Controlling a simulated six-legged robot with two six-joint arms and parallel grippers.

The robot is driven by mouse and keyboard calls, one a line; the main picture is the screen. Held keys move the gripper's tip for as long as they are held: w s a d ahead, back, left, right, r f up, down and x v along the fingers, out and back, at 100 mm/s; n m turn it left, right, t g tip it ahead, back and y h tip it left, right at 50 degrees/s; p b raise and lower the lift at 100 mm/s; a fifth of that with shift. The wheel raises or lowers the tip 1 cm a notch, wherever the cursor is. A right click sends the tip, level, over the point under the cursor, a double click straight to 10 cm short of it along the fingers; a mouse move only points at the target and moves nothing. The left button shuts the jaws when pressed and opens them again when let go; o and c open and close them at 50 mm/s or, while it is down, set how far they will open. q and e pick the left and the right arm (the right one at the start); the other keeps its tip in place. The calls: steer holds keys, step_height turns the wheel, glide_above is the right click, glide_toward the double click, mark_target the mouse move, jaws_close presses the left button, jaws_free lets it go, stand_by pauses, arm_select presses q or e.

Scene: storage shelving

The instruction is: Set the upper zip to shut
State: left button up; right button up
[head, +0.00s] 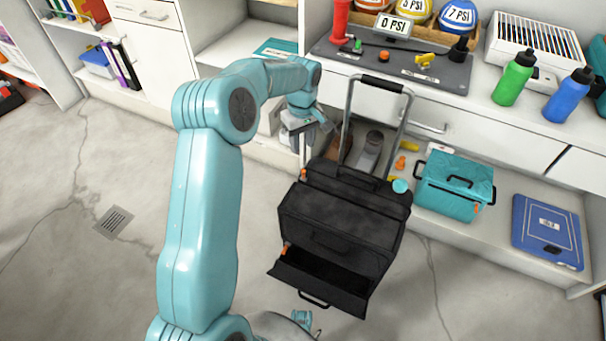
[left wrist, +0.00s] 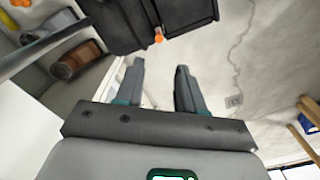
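A black wheeled bag (head: 340,215) stands on the floor with its grey pull handle (head: 408,105) raised. An orange zip pull (head: 303,174) shows at the upper left edge of the bag, and another orange pull (head: 284,250) sits lower. The lower front flap (head: 315,288) hangs open. My left gripper (head: 303,138) is above and behind the upper pull, left of the handle, and apart from the bag. In the left wrist view my left gripper (left wrist: 160,75) is open and empty, with an orange pull (left wrist: 158,36) on the bag (left wrist: 135,18) beyond its fingers.
A counter with a dark panel (head: 400,65), a green bottle (head: 514,78) and a blue bottle (head: 568,95) stands behind the bag. A teal cooler bag (head: 455,187) and a blue case (head: 547,232) sit on the low shelf at right. The floor left of the bag is clear.

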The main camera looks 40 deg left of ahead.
mark_target(304, 170)
arm_select(q)
steer(key=f+b, duration=0.1)
steer(key=f, duration=0.4)
steer(key=f+b, duration=0.2)
steer(key=f, duration=0.4)
steer(key=shift+d+f, duration=0.2)
steer(key=shift+f, duration=0.05)
steer(key=shift+w+f, duration=0.1)
steer(key=shift+f, duration=0.45)
jaws_close()
